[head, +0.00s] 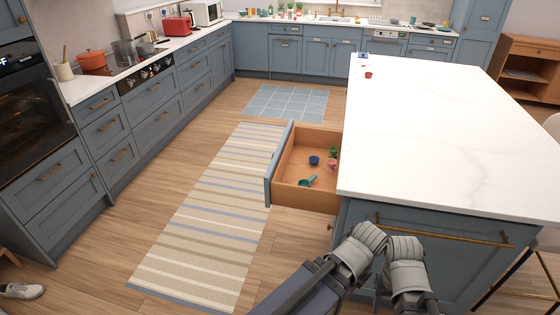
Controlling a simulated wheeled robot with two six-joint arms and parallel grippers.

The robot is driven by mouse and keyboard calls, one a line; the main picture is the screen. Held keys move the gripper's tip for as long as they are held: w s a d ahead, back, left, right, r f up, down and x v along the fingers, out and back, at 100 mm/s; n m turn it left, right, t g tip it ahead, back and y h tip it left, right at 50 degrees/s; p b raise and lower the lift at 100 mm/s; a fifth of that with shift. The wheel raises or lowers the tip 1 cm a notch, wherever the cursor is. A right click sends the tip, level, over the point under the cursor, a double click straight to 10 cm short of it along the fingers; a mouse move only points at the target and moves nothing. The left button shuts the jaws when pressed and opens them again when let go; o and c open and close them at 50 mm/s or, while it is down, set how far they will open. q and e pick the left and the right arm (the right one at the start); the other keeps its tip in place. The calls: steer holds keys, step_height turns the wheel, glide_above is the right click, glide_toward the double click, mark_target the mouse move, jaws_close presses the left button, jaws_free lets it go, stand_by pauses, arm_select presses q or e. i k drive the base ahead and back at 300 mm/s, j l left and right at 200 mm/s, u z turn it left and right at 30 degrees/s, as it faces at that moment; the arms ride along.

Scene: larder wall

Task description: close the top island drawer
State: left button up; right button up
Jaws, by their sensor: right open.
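The top island drawer (269,180) stands pulled out from the left side of the island, with a blue-grey front and a wooden inside. In it lie a dark blue bowl (314,160), a small pink cup (331,165), a green item (334,151) and a teal scoop-like item (308,181). My right gripper (404,243) is at the bottom centre, in front of the island's near end, right of the drawer and apart from it. It is open; its fingertips are hard to make out. My left gripper cannot be picked out.
The island's white top (450,130) carries a small red cup (368,74) near its far left corner. A brass rail (440,232) crosses the island's near end. The striped rug (215,215) and floor left of the drawer are clear. Counters line the left and back walls.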

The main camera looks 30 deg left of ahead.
mark_target(289, 163)
steer(key=i+j, duration=0.1)
steer(key=j, duration=0.35)
steer(key=i+j, duration=0.15)
steer(key=j, duration=0.35)
steer(key=i+j, duration=0.1)
steer(key=j, duration=0.35)
steer(key=i+j, duration=0.1)
steer(key=j, duration=0.4)
steer(key=i+j, duration=0.1)
steer(key=j, duration=0.35)
steer(key=i+j, duration=0.15)
steer(key=j, duration=0.35)
